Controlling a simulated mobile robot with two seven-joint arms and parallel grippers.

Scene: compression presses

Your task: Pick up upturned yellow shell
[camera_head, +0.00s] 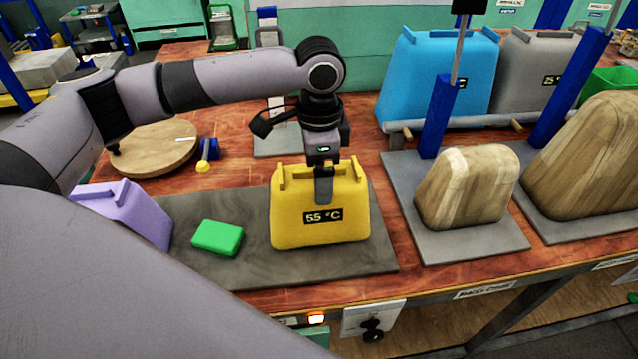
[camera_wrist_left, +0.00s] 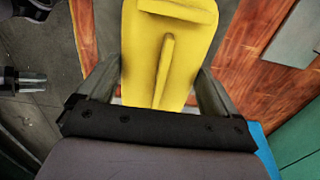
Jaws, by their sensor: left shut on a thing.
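The yellow shell (camera_head: 300,215) stands on the grey mat (camera_head: 345,262), upright in the picture, with a "55 °C" label on its front. My left gripper (camera_head: 323,190) comes down from above and is shut on the shell's top, one finger showing on the front face. In the left wrist view the yellow shell (camera_wrist_left: 165,45) fills the middle, with a finger of my left gripper (camera_wrist_left: 160,92) on each side. I cannot tell whether the shell's base touches the mat.
A green block (camera_head: 218,237) and a purple shell (camera_head: 130,212) sit left of the yellow shell. Wooden forms (camera_head: 468,188) stand on grey plates at right, beside blue press posts (camera_head: 437,118). Blue (camera_head: 425,80) and grey (camera_head: 535,75) shells stand behind. A round wooden board (camera_head: 152,150) lies back left.

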